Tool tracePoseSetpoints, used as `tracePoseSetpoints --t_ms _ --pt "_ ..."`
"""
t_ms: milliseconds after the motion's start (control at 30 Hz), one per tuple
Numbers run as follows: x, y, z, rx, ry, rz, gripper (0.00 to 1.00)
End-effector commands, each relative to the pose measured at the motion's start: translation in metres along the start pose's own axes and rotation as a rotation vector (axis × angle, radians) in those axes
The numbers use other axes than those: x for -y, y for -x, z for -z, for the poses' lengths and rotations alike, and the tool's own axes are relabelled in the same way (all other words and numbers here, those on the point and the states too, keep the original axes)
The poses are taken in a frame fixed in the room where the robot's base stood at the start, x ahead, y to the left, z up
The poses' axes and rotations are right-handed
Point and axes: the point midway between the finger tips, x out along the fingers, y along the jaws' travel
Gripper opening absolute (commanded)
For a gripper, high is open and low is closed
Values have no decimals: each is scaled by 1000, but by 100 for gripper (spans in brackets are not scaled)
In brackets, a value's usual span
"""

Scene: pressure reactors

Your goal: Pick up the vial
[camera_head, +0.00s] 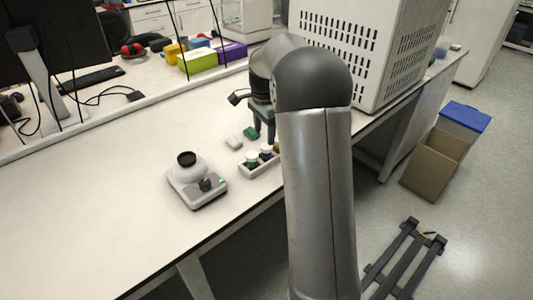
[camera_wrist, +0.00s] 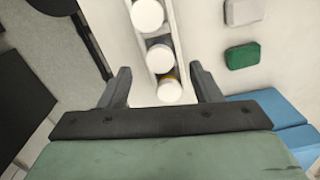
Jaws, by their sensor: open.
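A row of white-capped vials stands in a narrow light rack (camera_wrist: 176,22). In the wrist view I see the far vial (camera_wrist: 147,14), the middle vial (camera_wrist: 160,58) and the near vial (camera_wrist: 169,91). My gripper (camera_wrist: 160,70) is open. Its fingers are apart on both sides of the row, near the middle and near vials, and touch neither as far as I can see. In the head view my gripper (camera_head: 264,136) points down above the rack (camera_head: 262,168), where vials (camera_head: 252,157) show; my arm hides the right end.
A small white block (camera_head: 234,142) and a green block (camera_head: 250,132) lie beside the rack. A stirrer-like device (camera_head: 197,183) stands to its left. A large vented white cabinet (camera_head: 345,55) stands behind my arm.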

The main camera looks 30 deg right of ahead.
Motion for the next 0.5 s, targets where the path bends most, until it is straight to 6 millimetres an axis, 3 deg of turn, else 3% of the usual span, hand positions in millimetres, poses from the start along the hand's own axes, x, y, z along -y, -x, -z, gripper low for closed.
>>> tracePoseSetpoints --t_ms 267,500 --pt "0 -22 1 2 0 -2 58" --pt "-1 -56 6 1 1 -2 58"
